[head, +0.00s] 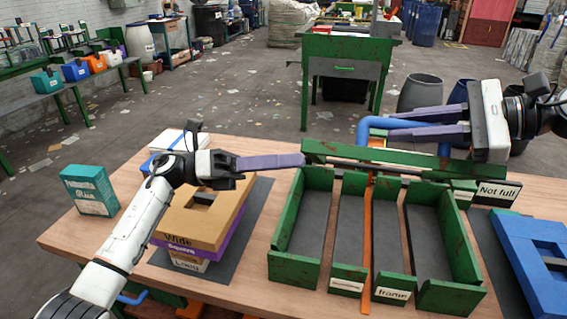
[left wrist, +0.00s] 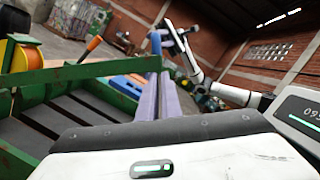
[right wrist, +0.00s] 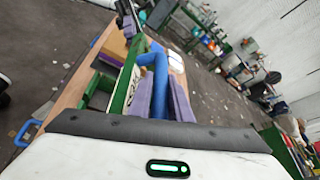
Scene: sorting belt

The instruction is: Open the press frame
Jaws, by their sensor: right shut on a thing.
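The green press frame (head: 448,292) stands on the table, with several dark-floored compartments and a label reading "frame" on its front. A green bar (head: 335,153) runs across its back, above the compartment walls. A blue tubular handle (head: 368,127) rises behind the bar. My right gripper (head: 392,128) is shut on the blue handle, which also shows between its fingers in the right wrist view (right wrist: 155,80). My left gripper (head: 302,160) is empty with its fingers together, its tips near the bar's left end; I cannot tell whether they touch.
An orange strip (head: 367,240) runs along the frame's middle. A "Not full" sign (head: 497,193) stands at its right back. A blue block (head: 525,255) lies at right. Stacked labelled blocks (head: 205,220) and a teal box (head: 90,190) are at left.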

